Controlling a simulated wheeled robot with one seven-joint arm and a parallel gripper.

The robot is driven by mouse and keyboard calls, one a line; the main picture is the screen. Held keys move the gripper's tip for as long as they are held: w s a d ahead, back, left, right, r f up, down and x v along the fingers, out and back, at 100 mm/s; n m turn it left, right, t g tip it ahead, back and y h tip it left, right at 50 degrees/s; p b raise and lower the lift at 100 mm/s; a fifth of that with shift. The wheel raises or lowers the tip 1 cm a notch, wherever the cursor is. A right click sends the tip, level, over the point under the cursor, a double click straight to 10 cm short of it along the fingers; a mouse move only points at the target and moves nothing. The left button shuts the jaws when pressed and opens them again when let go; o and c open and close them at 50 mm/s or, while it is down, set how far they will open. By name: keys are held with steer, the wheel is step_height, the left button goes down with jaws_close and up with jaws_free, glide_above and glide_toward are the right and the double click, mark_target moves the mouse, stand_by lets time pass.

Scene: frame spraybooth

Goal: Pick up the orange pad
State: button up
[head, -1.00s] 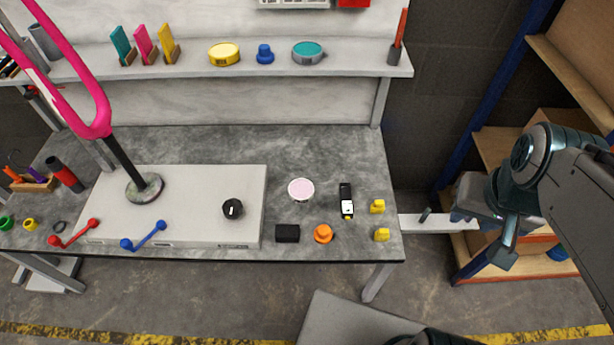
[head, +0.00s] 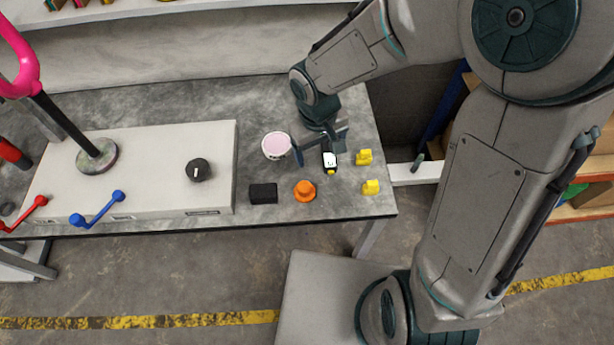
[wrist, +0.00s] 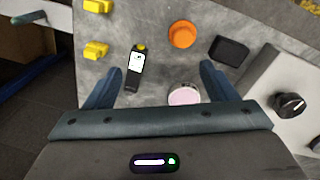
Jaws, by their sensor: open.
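The orange pad (head: 305,190) is a small round orange piece with a raised top, lying near the front edge of the grey table (head: 347,199). It also shows in the wrist view (wrist: 182,34), beyond my fingertips and between their lines. My gripper (head: 320,150) is open and empty over the table, behind and slightly right of the pad in the head view. Both fingers show in the wrist view (wrist: 157,72). The gripper does not touch the pad, and its height above the table is hard to tell.
A black block (head: 263,193) lies left of the pad. A pink-topped round tub (head: 276,146) and a black-and-white device (head: 330,162) are close to my gripper. Two yellow pieces (head: 371,187) sit to the right. A white box with a black knob (head: 199,170) stands left.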

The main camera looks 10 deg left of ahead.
steer(key=a+f+b, duration=0.1)
steer(key=a+f, duration=0.3)
steer(key=f, duration=0.1)
steer(key=n+b, duration=0.1)
steer(key=b, duration=0.1)
glide_above(304, 186)
steer(key=shift+g, duration=0.3)
step_height(304, 186, down, 7)
steer(key=shift+s+r, duration=0.1)
steer(key=shift+r, duration=0.05)
steer(key=shift+f+b, duration=1.05)
steer(key=shift+f, duration=2.05)
steer(key=c, duration=1.1)
steer(key=shift+r, duration=0.15)
